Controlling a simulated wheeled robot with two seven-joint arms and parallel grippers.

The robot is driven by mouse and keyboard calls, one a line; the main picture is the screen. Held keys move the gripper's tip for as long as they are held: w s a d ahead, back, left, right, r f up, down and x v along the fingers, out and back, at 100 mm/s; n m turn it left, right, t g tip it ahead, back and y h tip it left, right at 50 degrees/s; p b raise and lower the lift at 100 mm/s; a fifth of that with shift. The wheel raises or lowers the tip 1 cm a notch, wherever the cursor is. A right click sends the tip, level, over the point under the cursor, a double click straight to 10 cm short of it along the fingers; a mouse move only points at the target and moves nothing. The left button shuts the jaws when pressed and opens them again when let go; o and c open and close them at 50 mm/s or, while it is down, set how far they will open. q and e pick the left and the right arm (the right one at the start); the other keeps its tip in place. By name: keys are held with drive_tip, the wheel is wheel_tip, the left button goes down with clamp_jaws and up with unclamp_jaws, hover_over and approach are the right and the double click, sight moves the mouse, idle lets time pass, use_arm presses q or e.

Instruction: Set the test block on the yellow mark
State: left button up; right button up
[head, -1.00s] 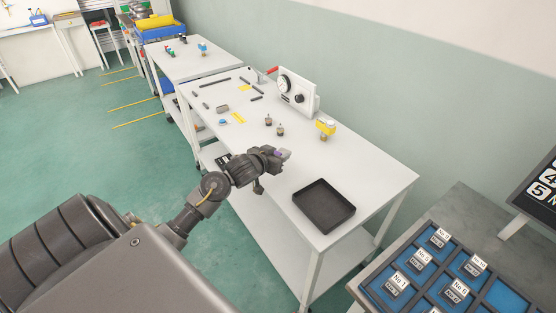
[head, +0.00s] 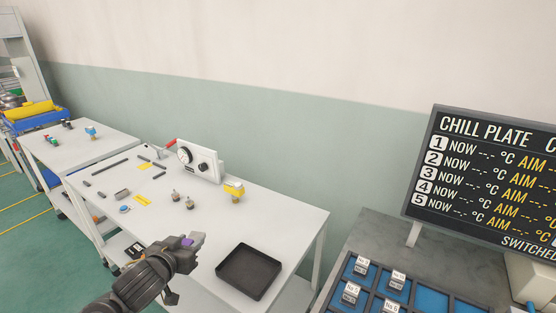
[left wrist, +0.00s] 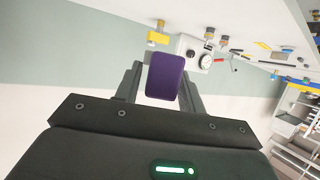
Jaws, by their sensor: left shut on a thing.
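A purple block (left wrist: 165,76) is held between the fingers of my left gripper in the left wrist view; I take it as the test block. In the head view my left gripper (head: 190,240) is shut on this block, and only a small purple part (head: 187,242) shows. The gripper is at the white table's front edge, left of the black tray, and looks raised. Two flat yellow marks lie on the table, a nearer one (head: 142,199) and a farther one (head: 159,175); both are bare and apart from the block. My right gripper is out of view.
The white table (head: 290,215) carries a black tray (head: 249,271), a gauge box (head: 199,160), two small metal fittings (head: 189,202), a yellow-topped part (head: 234,189) and dark bars (head: 110,166). Blue numbered bins (head: 395,292) and a display board (head: 485,175) stand right.

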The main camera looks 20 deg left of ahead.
use_arm(q)
drive_tip(key=w+d+r, duration=0.2)
drive_tip(key=d+r, duration=0.5)
drive_tip(key=w+d+r+m+h, duration=0.1)
drive_tip(key=w+d+r, duration=0.2)
drive_tip(key=d+r, duration=0.4)
drive_tip(key=shift+w+r, duration=0.35)
drive_tip(key=shift+r, duration=0.25)
drive_tip(key=shift+d, duration=0.1)
drive_tip(key=f, duration=0.2)
drive_tip(key=s+f, duration=0.1)
drive_tip(key=f, duration=0.2)
drive_tip(key=shift+s+f, duration=0.3)
drive_tip(key=shift+f, duration=0.05)
